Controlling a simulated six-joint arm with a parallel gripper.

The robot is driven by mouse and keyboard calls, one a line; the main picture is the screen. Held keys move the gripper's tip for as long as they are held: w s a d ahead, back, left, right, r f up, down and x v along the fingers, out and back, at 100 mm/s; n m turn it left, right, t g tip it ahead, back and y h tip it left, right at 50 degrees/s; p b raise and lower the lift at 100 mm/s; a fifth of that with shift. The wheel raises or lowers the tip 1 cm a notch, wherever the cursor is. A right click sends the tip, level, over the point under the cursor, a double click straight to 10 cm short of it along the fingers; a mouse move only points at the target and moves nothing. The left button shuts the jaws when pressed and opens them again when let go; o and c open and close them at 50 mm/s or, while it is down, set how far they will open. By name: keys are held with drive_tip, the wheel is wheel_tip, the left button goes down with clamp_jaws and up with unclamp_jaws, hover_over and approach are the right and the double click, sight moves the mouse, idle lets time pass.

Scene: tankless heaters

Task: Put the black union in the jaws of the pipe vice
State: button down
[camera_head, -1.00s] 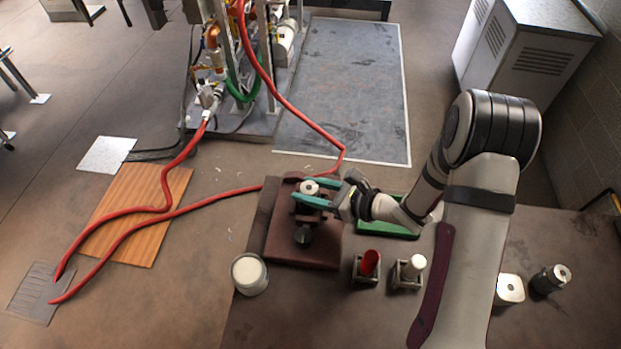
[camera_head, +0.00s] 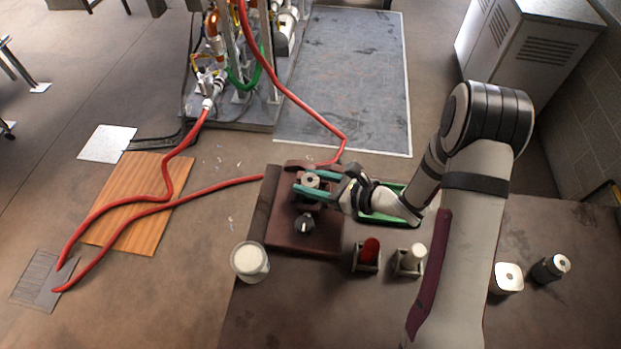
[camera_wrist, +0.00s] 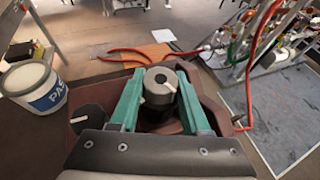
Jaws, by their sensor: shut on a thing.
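The black union (camera_wrist: 160,88), a short dark cylinder with a greyer top and a pale mark on it, is upright between my gripper's teal fingers. My gripper (camera_head: 312,187) is shut on it, one finger on each side. In the head view the union's round top (camera_head: 311,180) shows between the fingertips. The pipe vice (camera_head: 290,240) is a dark red-brown block on the bench with a black knob (camera_head: 304,224) at its near side. The union is over the far part of the vice. Fingers and union hide the jaws, so I cannot tell whether it touches them.
A white tub (camera_head: 249,262) stands left of the vice. A red piece (camera_head: 369,252) and a white piece (camera_head: 414,255) stand in holders to the right. A green tray (camera_head: 376,218) lies under my wrist. A white block (camera_head: 508,278) and another dark cylinder (camera_head: 551,268) are far right.

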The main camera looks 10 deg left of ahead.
drive_tip(key=shift+f, duration=0.1)
drive_tip(key=shift+c, duration=1.4)
unclamp_jaws()
drive_tip(key=v, duration=1.5)
drive_tip(key=shift+d+r, duration=0.2)
drive_tip(key=shift+d, duration=0.15)
